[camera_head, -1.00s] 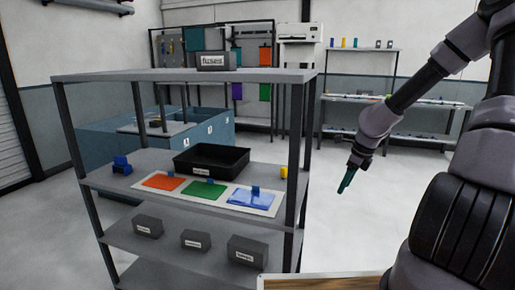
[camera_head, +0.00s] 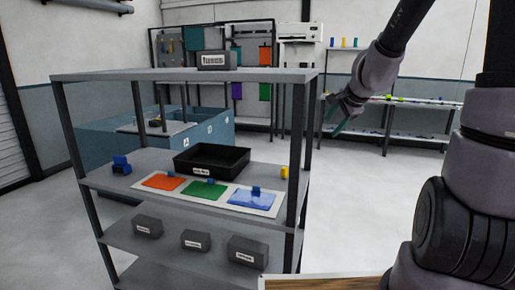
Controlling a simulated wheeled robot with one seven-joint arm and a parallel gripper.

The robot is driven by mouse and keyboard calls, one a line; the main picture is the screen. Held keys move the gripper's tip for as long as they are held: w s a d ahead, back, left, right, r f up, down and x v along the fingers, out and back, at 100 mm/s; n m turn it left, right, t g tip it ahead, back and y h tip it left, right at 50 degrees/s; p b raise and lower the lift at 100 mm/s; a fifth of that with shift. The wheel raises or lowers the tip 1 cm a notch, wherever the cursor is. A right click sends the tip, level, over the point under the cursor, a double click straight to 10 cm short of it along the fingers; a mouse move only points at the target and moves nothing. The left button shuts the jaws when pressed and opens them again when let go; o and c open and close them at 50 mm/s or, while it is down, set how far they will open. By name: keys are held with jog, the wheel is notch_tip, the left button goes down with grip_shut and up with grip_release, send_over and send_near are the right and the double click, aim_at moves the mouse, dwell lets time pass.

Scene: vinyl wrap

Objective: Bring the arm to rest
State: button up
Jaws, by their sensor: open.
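My gripper (camera_head: 337,122) is at the end of my raised arm, to the right of the grey shelf rack (camera_head: 120,75). Its thin green-tipped fingers point down and to the left, over the open floor. It is open, and I see nothing held in it. It is apart from the rack.
The rack's middle shelf holds a black tray (camera_head: 240,172), a white sheet with orange, green and blue patches (camera_head: 202,190), a blue item (camera_head: 121,165) and a yellow item (camera_head: 284,172). Labelled dark boxes (camera_head: 247,251) sit below. A fuses box (camera_head: 216,60) stands on top.

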jog(key=s+a+r+n+y, duration=0.1)
jog(key=s+a+r+n, duration=0.15)
jog(key=s+r, duration=0.2)
jog(key=s+a+r+n, duration=0.1)
jog(key=s+r+n, duration=0.2)
jog(key=s+r, duration=0.15)
jog(key=s+d+r+n, duration=0.1)
jog(key=s+d+n, duration=0.1)
jog(key=s, duration=0.5)
jog(key=s+d+r+n+g+h, duration=0.1)
jog(key=s+d+r+n, duration=0.1)
jog(key=s, duration=0.5)
jog(key=shift+s+d, duration=0.2)
jog(key=shift+s, duration=0.15)
